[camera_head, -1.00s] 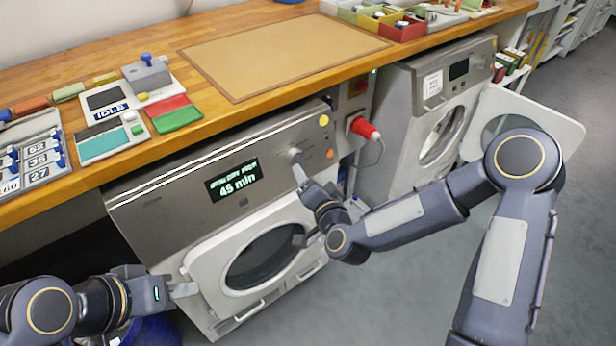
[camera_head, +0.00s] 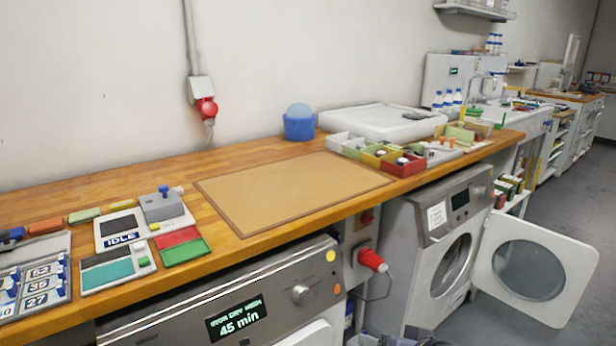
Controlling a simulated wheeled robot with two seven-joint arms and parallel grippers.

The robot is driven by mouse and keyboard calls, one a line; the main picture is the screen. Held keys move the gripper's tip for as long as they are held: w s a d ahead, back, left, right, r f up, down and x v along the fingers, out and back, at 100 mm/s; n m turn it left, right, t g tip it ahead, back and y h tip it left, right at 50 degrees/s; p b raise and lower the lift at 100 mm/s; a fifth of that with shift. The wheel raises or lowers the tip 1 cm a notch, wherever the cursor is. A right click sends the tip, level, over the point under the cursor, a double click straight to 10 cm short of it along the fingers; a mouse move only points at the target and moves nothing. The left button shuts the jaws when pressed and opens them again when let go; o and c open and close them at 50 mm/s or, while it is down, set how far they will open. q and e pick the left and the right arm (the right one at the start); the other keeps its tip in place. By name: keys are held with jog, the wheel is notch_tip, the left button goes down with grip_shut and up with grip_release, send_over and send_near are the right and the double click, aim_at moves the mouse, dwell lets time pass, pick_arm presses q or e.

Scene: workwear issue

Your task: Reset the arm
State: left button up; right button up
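Neither of my grippers can be made out in the head view. A small dark grey sliver at the bottom edge, right of centre, may be part of my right arm, but I cannot tell. The near washing machine (camera_head: 262,290) stands under the counter and its display (camera_head: 237,319) reads 45 min. Its knob (camera_head: 301,294) is in view with nothing touching it. Most of its door is cut off by the bottom edge.
A wooden counter (camera_head: 225,234) carries a tan board (camera_head: 290,188), a blue tub (camera_head: 299,124), small coloured bins (camera_head: 403,165) and a panel reading IDLE (camera_head: 121,238). A second machine (camera_head: 420,262) has its white door (camera_head: 535,272) swung open over the grey floor.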

jog(key=s+d+g, duration=0.2)
jog(key=s+d, duration=0.1)
jog(key=s, duration=0.6)
jog(key=s+d+g, duration=0.2)
jog(key=s+d, duration=0.1)
jog(key=s, duration=0.6)
notch_tip(320, 180, up, 15)
jog(key=p, duration=1.4)
jog(key=shift+s+d+h+p, duration=0.2)
jog(key=shift+h+p, duration=0.1)
jog(key=shift+p, duration=0.1)
